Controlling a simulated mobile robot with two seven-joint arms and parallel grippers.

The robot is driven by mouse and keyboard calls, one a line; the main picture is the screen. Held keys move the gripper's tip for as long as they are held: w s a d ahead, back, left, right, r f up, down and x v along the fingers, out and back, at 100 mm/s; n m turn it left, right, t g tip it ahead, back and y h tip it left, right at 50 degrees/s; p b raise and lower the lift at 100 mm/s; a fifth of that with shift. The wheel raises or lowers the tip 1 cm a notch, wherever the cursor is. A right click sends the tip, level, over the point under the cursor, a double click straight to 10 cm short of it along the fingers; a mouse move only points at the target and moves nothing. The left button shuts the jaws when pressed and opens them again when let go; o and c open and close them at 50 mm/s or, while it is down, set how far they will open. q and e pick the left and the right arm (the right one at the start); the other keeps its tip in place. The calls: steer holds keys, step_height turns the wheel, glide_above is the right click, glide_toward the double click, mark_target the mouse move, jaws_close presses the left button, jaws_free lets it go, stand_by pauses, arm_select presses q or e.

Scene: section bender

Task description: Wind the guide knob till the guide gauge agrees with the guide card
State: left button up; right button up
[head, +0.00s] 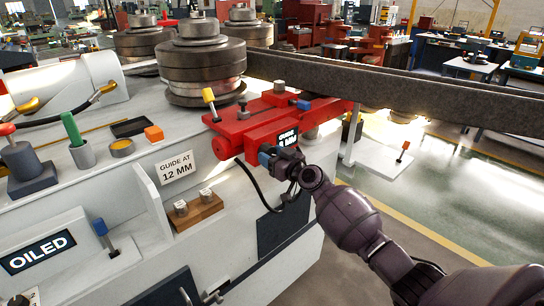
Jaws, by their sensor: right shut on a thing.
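The guide card (177,168) is a white card reading "GUIDE AT 12 MM", standing on the machine's front. The guide gauge (288,136) is a small dark display on the front of the red guide block (262,117). It reads "GUIDE" above a value in MM; its digits are partly covered by my right gripper, so I cannot read the number surely. My right gripper (268,155) is at the block's front, just below the gauge, shut on the guide knob, which is mostly hidden by the fingers. My left gripper is out of view.
Large steel rollers (202,62) stand behind the block, and a long dark beam (400,95) runs to the right. A black cable (262,190) hangs beside my gripper. Open floor lies to the right.

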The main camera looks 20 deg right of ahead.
steer(key=shift+m, duration=0.3)
steer(key=m+b, duration=0.1)
steer(key=m, duration=0.3)
steer(key=shift+m, duration=0.4)
steer(key=m, duration=0.6)
steer(key=shift+a, duration=0.1)
steer(key=o, duration=0.9)
steer(key=shift+r, duration=0.1)
steer(key=shift+s, duration=0.1)
steer(key=p+v, duration=0.1)
steer(key=v, duration=0.9)
steer(key=shift+s, duration=0.35)
